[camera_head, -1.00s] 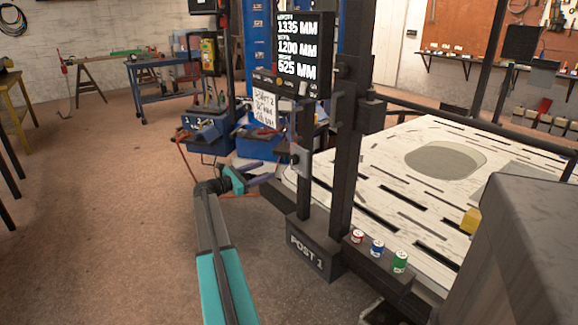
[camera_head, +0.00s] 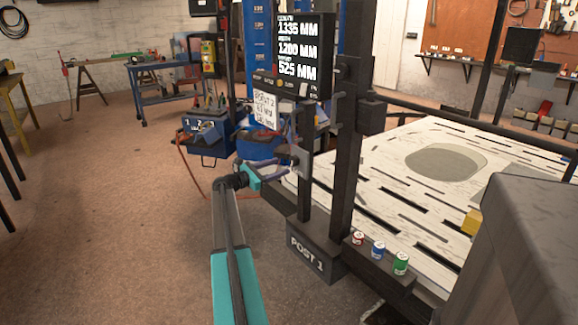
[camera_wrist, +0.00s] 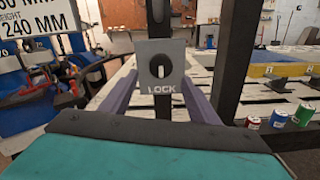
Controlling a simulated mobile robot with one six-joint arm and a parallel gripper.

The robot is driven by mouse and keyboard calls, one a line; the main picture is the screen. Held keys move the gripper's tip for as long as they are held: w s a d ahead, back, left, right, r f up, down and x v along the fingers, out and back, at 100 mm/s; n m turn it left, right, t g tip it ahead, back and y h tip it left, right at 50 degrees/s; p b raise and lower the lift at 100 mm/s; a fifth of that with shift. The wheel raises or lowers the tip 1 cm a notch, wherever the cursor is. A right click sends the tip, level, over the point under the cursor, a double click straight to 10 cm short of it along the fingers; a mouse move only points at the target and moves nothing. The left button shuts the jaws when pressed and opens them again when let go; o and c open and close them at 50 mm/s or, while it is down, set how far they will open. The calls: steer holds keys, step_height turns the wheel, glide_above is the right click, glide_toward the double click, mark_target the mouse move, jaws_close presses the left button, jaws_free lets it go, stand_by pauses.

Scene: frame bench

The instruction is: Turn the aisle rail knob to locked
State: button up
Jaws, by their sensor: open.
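The grey plate marked LOCK (camera_wrist: 149,50) is straight ahead in the wrist view. At its middle is the dark round knob (camera_wrist: 161,66) with a paler upright bar; the word LOCK stands below it. The plate (camera_head: 301,160) also shows edge-on on the dark upright of POST 1 in the head view. My gripper (camera_head: 285,167) is in front of the plate, its purple-grey fingers open. In the wrist view the fingers (camera_wrist: 161,80) lie left and right of the plate's lower part, and nothing is seen held. I cannot tell whether they touch the plate.
The dark POST 1 base (camera_head: 313,258) stands below, with red, blue and green cans (camera_head: 378,249) beside it. The slotted white bench top (camera_head: 400,180) is behind and right. A measurement display (camera_head: 295,55) hangs above. The floor at left is clear.

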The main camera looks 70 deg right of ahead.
mark_target(292, 162)
steer(key=shift+b+x, duration=0.35)
steer(key=shift+x, duration=2.9)
steer(key=shift+c, duration=0.3)
steer(key=shift+w, duration=0.1)
steer(key=c, duration=1)
